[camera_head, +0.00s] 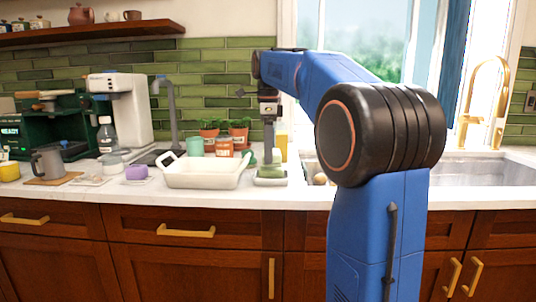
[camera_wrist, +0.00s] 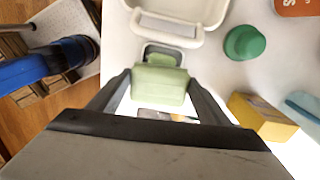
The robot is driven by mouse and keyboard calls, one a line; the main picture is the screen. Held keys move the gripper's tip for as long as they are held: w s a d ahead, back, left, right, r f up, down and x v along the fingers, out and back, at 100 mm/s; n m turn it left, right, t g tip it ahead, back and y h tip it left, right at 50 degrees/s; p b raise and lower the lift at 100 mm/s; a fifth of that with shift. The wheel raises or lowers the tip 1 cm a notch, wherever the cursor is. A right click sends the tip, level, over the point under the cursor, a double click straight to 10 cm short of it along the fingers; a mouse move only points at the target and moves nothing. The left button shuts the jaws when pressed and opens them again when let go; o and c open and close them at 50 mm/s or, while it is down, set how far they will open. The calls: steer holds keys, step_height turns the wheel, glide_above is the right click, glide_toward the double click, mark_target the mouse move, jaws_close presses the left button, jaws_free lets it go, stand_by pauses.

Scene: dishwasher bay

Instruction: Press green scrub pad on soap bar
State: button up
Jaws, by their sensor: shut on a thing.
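My gripper (camera_head: 269,157) points straight down over the counter, right of the white baking dish. It is shut on a pale green block, the scrub pad (camera_wrist: 159,86), which sits between the two fingers in the wrist view. Just below is a small shallow tray (camera_head: 270,182) with a pale rim and a green piece (camera_head: 271,172) in it. In the wrist view a green piece (camera_wrist: 163,59) shows just past the held pad, inside the tray's rim. I cannot tell whether they touch. A purple bar (camera_head: 136,172), possibly soap, lies on the counter further left.
The white baking dish (camera_head: 203,183) stands close to my gripper's left. A mint cup (camera_head: 195,146), orange jar (camera_head: 224,147) and yellow box (camera_wrist: 262,117) stand behind. A mug (camera_head: 47,162) and coffee machine are far left; the sink (camera_head: 480,174) is right.

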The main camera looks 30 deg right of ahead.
steer(key=shift+r, duration=2.6)
steer(key=shift+s, duration=0.1)
